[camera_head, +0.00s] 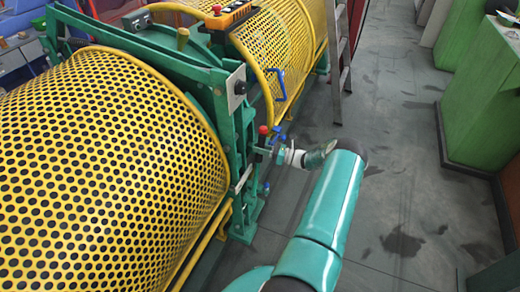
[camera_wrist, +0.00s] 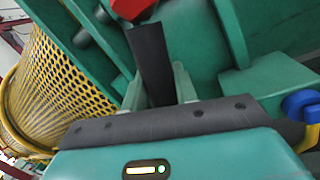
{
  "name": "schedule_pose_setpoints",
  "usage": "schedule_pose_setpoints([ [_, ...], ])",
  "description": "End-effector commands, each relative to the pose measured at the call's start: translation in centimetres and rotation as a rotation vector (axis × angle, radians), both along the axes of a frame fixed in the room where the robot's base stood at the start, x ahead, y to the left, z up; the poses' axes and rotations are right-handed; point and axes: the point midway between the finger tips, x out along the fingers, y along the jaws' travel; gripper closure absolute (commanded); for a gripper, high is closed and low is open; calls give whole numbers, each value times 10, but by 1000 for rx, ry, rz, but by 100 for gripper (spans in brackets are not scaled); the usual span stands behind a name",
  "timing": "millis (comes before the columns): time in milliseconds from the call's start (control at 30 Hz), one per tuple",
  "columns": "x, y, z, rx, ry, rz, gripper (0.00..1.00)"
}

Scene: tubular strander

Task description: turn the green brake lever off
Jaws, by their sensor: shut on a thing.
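The brake lever (camera_wrist: 151,58) shows in the wrist view as a dark flat bar with a red knob (camera_wrist: 130,7) at its upper end. My gripper (camera_wrist: 160,86) has one pale green finger on each side of the bar and is shut on it below the knob. In the head view, the red knob (camera_head: 263,130) stands at the right side of the green machine frame (camera_head: 244,116). My gripper (camera_head: 262,153) is small there, just below the knob, and its finger contact cannot be made out. The lever's lower end is hidden behind my gripper body in the wrist view.
Yellow perforated guards (camera_head: 100,150) flank the frame. A blue handle (camera_head: 277,84) sits on the far guard. A blue part (camera_wrist: 300,103) is right of my gripper. A ladder (camera_head: 338,45) stands behind. Grey floor (camera_head: 410,130) is open to the right, before green cabinets (camera_head: 485,95).

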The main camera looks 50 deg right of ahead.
Motion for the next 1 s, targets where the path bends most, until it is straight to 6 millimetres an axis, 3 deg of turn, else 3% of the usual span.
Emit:
schedule_pose_setpoints([
  [100, -1, -7, -1, -6, 8, -20, 100],
  [133, -1, -8, -1, -6, 8, -21, 65],
  [200, -1, -7, -1, -7, 7, -20, 51],
  [633, -9, -9, -2, -5, 5, -13, 51],
  [1000, -74, -45, -13, -5, 6, -17, 51],
])
